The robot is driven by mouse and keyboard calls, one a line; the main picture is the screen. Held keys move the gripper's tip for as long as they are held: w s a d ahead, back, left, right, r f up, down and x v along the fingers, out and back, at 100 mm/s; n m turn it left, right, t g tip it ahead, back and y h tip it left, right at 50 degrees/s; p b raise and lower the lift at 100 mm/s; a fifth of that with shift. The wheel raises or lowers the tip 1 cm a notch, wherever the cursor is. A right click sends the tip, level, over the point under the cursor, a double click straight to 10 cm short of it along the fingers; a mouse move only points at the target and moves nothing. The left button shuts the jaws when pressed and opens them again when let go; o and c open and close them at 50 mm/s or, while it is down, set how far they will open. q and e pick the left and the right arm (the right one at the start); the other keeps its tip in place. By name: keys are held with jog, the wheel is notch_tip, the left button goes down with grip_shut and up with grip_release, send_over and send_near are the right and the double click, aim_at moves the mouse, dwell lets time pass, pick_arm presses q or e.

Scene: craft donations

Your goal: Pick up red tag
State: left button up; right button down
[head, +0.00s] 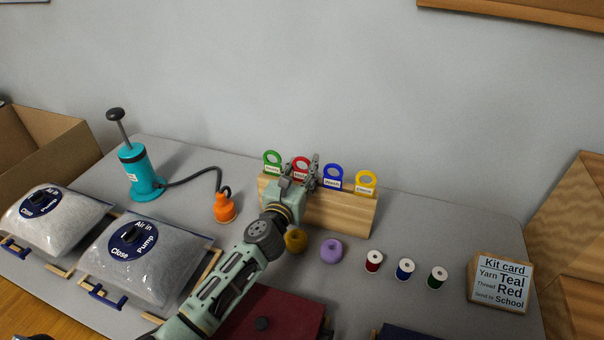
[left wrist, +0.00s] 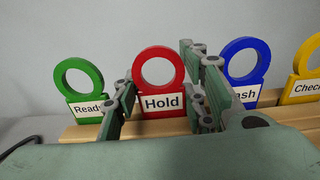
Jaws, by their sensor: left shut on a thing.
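The red tag (head: 301,159) has a ring top and a white label reading "Hold" in the left wrist view (left wrist: 162,103). It stands upright in the wooden tag block (head: 345,214), which also shows in the left wrist view (left wrist: 85,133). My left gripper (head: 303,172) is at the block, with one finger on each side of the red tag, and is shut on it. The fingers also show in the left wrist view (left wrist: 165,98). The tag's lower end is hidden in the block. My right gripper is out of view.
The green tag (head: 272,158) and blue tag (head: 333,180) stand close on either side, with the yellow tag (head: 366,183) farther right. A purple yarn ring (head: 331,251), several thread spools and the kit card (head: 499,282) lie in front. A teal pump (head: 139,174) stands left.

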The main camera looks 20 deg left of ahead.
pick_arm(q)
jog(key=shift+r, duration=0.1)
notch_tip(320, 180, up, 4)
jog(key=shift+r+p, duration=0.1)
jog(key=shift+p, duration=0.95)
jog(key=s+d+r, duration=0.1)
jog(key=s+r, duration=0.2)
jog(key=s, duration=0.2)
jog(key=s+d+r+p, duration=0.1)
jog(key=s+r, duration=0.2)
jog(key=s, duration=0.3)
jog(key=shift+s+d+r, duration=0.25)
jog(key=shift+r, duration=0.05)
